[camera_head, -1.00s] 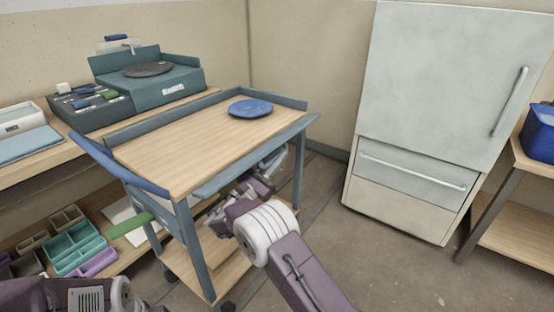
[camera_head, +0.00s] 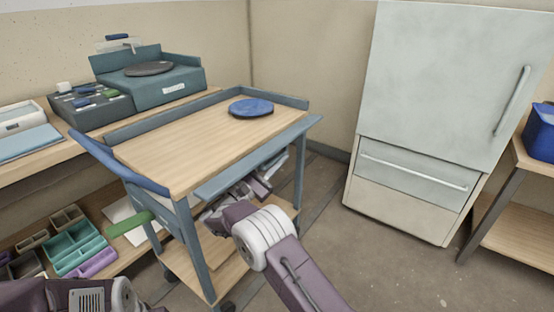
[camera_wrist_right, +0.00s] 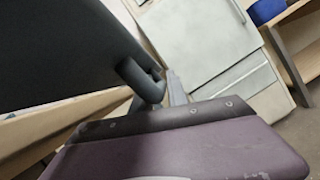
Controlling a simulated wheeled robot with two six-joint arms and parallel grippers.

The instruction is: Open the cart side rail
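The wooden-topped cart (camera_head: 185,150) stands in the middle of the head view. A blue-grey side rail (camera_head: 250,164) runs along its near right edge, its broad face turned upward and outward, about level with the top. My right gripper (camera_head: 262,178) is just below this rail, partly hidden by it. In the right wrist view, a dark panel (camera_wrist_right: 55,55), apparently the rail's underside, fills the upper left, with a dark curved handle (camera_wrist_right: 145,80) close to the gripper body. The fingertips do not show clearly. My left arm shows at bottom left; its gripper is out of view.
A blue plate (camera_head: 250,108) lies on the cart top. A white fridge (camera_head: 430,90) stands behind to the right. A wooden shelf unit with a blue bin (camera_head: 541,133) is at far right. Coloured trays (camera_head: 75,247) sit at left. Floor right of the cart is clear.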

